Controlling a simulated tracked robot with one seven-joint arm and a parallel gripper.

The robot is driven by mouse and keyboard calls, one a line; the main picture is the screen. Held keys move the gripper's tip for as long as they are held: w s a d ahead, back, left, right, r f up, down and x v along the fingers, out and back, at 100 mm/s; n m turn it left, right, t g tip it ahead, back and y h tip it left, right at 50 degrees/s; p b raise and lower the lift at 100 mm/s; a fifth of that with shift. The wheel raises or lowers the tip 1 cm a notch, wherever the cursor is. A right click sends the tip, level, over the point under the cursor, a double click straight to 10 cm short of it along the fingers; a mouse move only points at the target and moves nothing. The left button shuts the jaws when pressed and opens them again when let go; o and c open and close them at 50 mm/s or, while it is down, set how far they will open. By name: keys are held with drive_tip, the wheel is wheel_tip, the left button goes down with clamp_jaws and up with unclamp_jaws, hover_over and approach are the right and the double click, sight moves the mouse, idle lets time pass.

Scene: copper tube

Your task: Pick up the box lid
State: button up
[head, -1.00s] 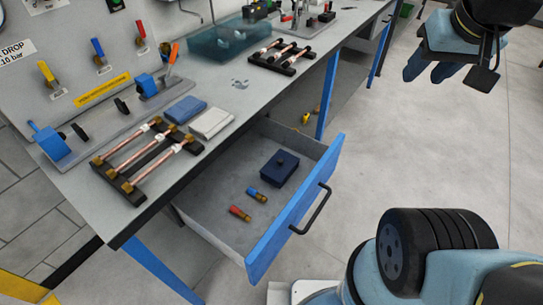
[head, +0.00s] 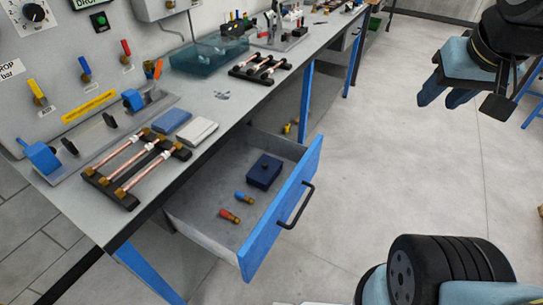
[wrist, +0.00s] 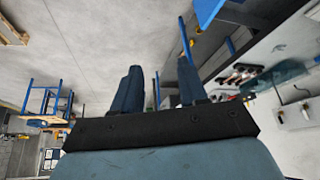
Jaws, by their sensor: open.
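A small dark blue box with its lid (head: 264,170) sits in the open drawer (head: 198,228), toward the drawer's far right part. A small knob shows on top of the lid. My gripper (head: 445,98) is at the upper right of the head view, over the floor, well apart from the drawer. Its two blue fingers are open and empty. In the wrist view my gripper's fingers (wrist: 158,88) are apart with only floor and distant furniture between them. The box is not visible in the wrist view.
Red (head: 229,215) and blue (head: 244,198) fittings lie in the drawer. The blue drawer front with a black handle (head: 297,206) sticks out from the bench (head: 222,96). A copper tube rack (head: 135,168) and two cloths stand on the bench. Floor between drawer and gripper is clear.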

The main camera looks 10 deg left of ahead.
drive_tip(key=shift+d, duration=0.3)
drive_tip(key=shift+o, duration=0.3)
